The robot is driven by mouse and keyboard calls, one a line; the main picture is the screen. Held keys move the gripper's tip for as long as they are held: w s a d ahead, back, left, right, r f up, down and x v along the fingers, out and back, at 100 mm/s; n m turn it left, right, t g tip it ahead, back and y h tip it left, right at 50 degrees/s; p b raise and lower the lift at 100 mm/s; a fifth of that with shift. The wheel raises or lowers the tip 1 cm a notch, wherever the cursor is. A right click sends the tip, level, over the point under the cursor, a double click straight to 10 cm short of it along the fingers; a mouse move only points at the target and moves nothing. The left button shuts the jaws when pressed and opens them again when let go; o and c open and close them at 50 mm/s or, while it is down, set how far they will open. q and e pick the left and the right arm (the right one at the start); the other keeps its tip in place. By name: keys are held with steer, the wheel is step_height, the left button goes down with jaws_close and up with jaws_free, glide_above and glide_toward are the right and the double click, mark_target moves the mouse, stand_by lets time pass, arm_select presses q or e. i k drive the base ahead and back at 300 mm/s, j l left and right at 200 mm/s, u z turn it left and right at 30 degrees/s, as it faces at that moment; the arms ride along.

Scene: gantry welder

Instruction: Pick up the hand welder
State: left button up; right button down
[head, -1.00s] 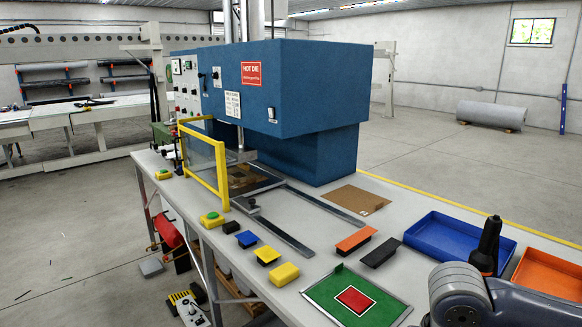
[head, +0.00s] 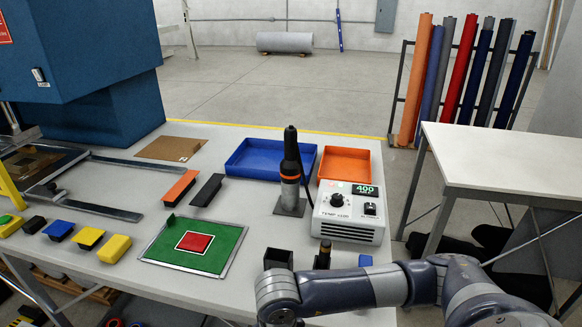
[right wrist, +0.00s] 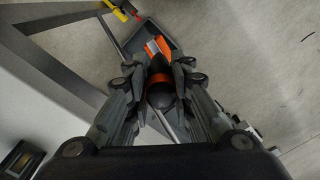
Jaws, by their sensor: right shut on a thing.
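The hand welder (head: 290,160), with a black grip, an orange ring and a metal barrel, stands upright in its stand (head: 288,208) on the bench in the head view. No gripper touches it there. My right arm crosses the bottom of the head view, its gripper out of that frame. In the right wrist view my right gripper (right wrist: 160,75) is shut on a dark, round-ended thing with an orange band (right wrist: 160,93). The fingers hide its sides, and I cannot tell what it is. My left gripper is not in view.
A controller box (head: 350,212) stands right of the welder. A blue tray (head: 240,162) and an orange tray (head: 345,166) are behind. A green mat (head: 170,243), a black box (head: 278,258) and a small dark cylinder (head: 323,254) are nearer. Floor shows in the wrist view.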

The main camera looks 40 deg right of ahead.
mark_target(290, 173)
steer(key=k+l+z, duration=0.1)
steer(key=l+z, duration=0.15)
steer(key=z, duration=0.15)
steer(key=k+l+z, duration=0.1)
steer(key=l+z, duration=0.2)
steer(key=z, duration=0.15)
steer(key=l+z, duration=0.6)
steer(key=i+l+z, duration=0.2)
steer(key=i+l+u, duration=0.1)
steer(key=u, duration=0.25)
steer(key=i+l+u, duration=0.1)
steer(key=l+u, duration=0.15)
steer(key=u, duration=0.15)
steer(key=l+u, duration=0.2)
steer(key=u, duration=0.15)
steer(key=i, duration=0.05)
